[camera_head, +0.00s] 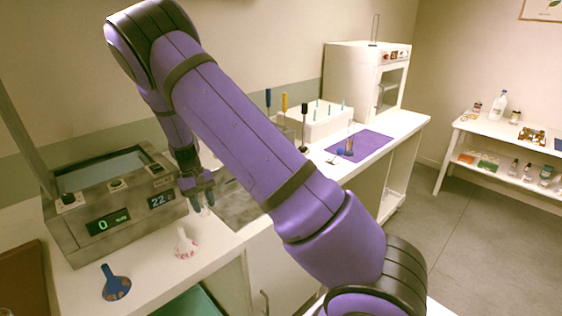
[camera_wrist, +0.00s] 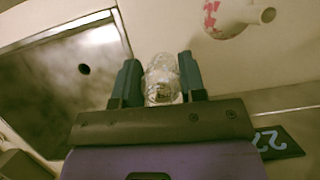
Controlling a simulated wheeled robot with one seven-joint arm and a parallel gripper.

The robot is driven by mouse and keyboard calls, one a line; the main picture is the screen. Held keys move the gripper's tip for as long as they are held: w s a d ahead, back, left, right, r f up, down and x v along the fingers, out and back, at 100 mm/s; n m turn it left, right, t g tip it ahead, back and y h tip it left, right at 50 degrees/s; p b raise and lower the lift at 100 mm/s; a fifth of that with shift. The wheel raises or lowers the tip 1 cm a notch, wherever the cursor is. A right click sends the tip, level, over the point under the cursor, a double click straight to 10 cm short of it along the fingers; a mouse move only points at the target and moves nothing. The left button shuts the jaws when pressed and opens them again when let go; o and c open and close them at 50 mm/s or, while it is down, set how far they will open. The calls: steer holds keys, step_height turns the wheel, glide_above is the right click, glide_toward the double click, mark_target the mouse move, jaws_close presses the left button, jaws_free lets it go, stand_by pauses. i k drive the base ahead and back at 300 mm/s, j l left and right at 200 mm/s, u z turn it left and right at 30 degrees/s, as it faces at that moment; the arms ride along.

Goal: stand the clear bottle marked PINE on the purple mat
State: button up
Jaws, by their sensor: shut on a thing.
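My gripper (camera_head: 203,198) is low over the counter, just right of the grey bath unit. In the wrist view its two fingers (camera_wrist: 161,82) are shut on a clear bottle (camera_wrist: 162,76). No marking can be read on this bottle, so I cannot tell whether it says PINE. In the head view the bottle is mostly hidden by the fingers. The purple mat (camera_head: 374,143) lies farther along the counter, apart from my gripper. A slim clear item (camera_head: 349,138) and a small blue item (camera_head: 340,152) show at the mat's left side.
The bath unit (camera_head: 110,205) stands left of my gripper. A sunken metal basin (camera_head: 236,207) is to the right.

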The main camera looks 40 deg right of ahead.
mark_target(367, 140)
steer(key=l+z, duration=0.2)
steer(key=z, duration=0.2)
steer(key=l+z, duration=0.2)
steer(key=z, duration=0.2)
steer(key=i+l+z, duration=0.1)
steer(key=z, duration=0.35)
steer(key=i+l+z, duration=0.25)
steer(key=i+l, duration=0.25)
steer(key=l, duration=0.2)
steer(key=i+l+z, duration=0.2)
steer(key=i+l, duration=0.35)
steer(key=l, duration=0.1)
